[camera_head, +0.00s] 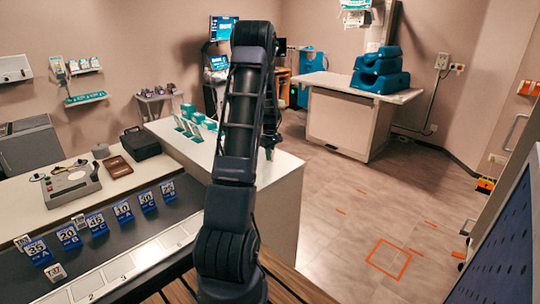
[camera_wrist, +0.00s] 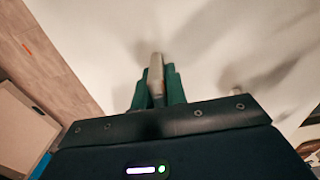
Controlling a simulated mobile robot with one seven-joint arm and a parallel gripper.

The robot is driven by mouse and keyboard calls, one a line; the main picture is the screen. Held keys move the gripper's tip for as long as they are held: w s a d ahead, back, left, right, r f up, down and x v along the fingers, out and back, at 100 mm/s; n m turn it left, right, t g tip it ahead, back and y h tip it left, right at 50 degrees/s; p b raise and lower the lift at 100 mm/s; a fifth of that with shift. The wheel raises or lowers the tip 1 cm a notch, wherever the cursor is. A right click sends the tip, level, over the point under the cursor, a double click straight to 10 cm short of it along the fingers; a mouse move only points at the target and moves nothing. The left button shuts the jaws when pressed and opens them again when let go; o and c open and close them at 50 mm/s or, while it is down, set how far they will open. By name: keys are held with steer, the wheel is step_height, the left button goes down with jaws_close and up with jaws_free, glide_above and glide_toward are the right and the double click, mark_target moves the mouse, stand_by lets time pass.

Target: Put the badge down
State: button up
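In the wrist view, the dark housing of my gripper fills the bottom. Beyond its edge, a narrow grey upright piece (camera_wrist: 156,76) stands between dark green pieces (camera_wrist: 174,86). I cannot tell which of these are fingers and which, if any, is a held thing. A pale, blurred surface (camera_wrist: 210,50) lies behind them. I cannot make out the badge for certain in either view.
Teal stands (camera_head: 190,122) are on the counter, left of my arm. Blue numbered cards (camera_head: 68,236) line the dark strip at the left. A grey console (camera_head: 72,184), a brown tray (camera_head: 118,167) and a black case (camera_head: 140,143) sit behind them. The floor (camera_head: 350,225) at right is open.

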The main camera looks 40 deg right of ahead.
steer(key=o, duration=0.3)
steer(key=shift+o, duration=0.2)
steer(key=shift+r, duration=0.1)
step_height(320, 180, up, 12)
steer(key=w+a+r+t, duration=0.1)
steer(key=a+r, duration=0.4)
steer(key=a, duration=0.6)
steer(key=a+r+h, duration=0.1)
steer(key=a+r, duration=0.5)
steer(key=a, duration=0.5)
steer(key=w+a+r+t, duration=0.1)
steer(key=a+r, duration=0.4)
steer(key=a, duration=0.6)
steer(key=s+a+t, duration=0.1)
steer(key=s+a, duration=0.8)
steer(key=a, duration=0.2)
steer(key=s+a+t+y, duration=0.1)
steer(key=s+a, duration=0.8)
steer(key=a, duration=0.3)
steer(key=shift+s+r+t, duration=0.3)
